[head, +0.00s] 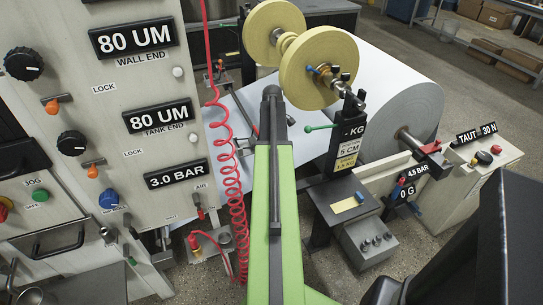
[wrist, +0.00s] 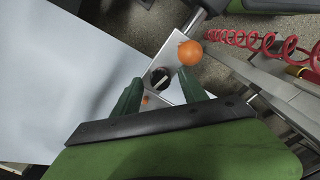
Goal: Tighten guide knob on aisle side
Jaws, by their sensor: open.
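In the wrist view, a round black knob (wrist: 160,79) with a pale bar across its face sits on a light metal plate (wrist: 170,96). I take it for the guide knob. My gripper (wrist: 161,77) is open, with one dark green finger on each side of the knob. I cannot tell whether the fingers touch it or how deep they reach. An orange ball (wrist: 190,52) stands on the same plate, just beyond the right finger. In the head view my green arm stretches forward and covers the knob; my fingers cannot be made out there.
White paper web (wrist: 75,75) lies left of the plate. A coiled red hose (head: 230,165) hangs left of my arm, near the control panel (head: 110,110). The yellow-flanged spool (head: 318,72) and the big paper roll (head: 390,95) stand ahead and right.

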